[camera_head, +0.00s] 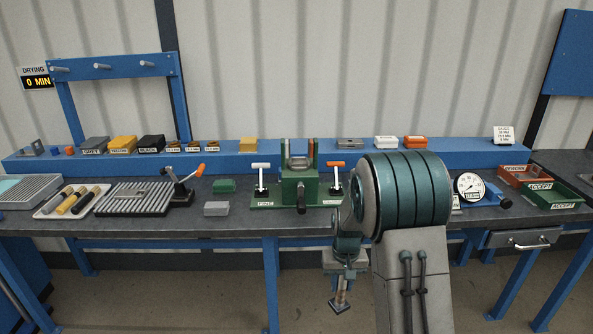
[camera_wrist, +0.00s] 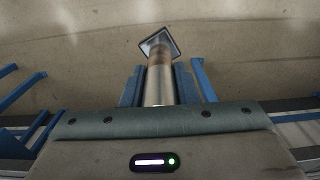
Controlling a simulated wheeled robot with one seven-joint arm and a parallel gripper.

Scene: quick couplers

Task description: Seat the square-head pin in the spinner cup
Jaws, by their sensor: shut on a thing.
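My gripper (camera_head: 344,266) hangs in front of the bench's front edge, below the bench top, and points down. It is shut on the square-head pin (camera_head: 340,294), a metal shaft with a square plate at its lower end. In the wrist view the pin (camera_wrist: 160,82) stands out between the two blue fingers, with its square head (camera_wrist: 159,42) at the far end, over the floor. The end inside the fingers is hidden. I cannot make out for certain which fixture is the spinner cup; my arm covers part of the bench.
A green fixture (camera_head: 299,190) with a dark handle stands mid-bench between two small levers. A ribbed plate (camera_head: 133,199) and a crank with an orange knob (camera_head: 182,188) are to the left. A dial gauge (camera_head: 469,187) and red and green trays (camera_head: 551,194) are at right.

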